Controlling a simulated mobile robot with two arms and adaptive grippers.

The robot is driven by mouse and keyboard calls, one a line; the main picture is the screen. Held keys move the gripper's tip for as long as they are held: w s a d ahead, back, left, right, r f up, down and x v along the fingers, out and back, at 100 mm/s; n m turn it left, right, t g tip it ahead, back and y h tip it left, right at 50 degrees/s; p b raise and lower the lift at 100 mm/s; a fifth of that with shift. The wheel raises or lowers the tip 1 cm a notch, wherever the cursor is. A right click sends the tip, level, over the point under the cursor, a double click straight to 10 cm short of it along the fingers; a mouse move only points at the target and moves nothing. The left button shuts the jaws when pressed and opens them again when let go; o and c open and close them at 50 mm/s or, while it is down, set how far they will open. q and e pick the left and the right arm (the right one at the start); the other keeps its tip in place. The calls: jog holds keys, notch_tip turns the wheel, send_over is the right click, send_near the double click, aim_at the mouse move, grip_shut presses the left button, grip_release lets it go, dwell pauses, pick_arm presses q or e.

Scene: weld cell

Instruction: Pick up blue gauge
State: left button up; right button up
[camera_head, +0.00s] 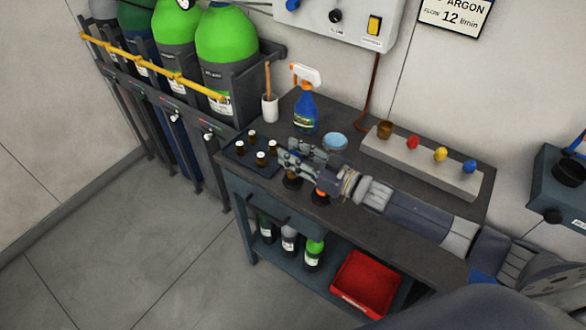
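A blue-topped gauge (469,167) stands at the right end of a long pale block (410,163) at the back right of the bench. A yellow one (441,154), a red one (411,142) and a brown-orange piece (385,130) stand on the same block to its left. My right gripper (288,151) is over the left part of the bench, pointing left, well away from the blue gauge. Its fingers look apart, with nothing visible between them. My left gripper is not in view.
A dark tray with several white-topped pieces (261,158) lies left of my gripper. A spray bottle (305,112), a light-blue disc (335,141) and a white cup (270,108) stand behind it. The lower shelf holds bottles and a red bin (367,281). Green cylinders (226,47) stand left.

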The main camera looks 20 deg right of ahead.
grip_shut()
jog(key=shift+r, duration=0.1)
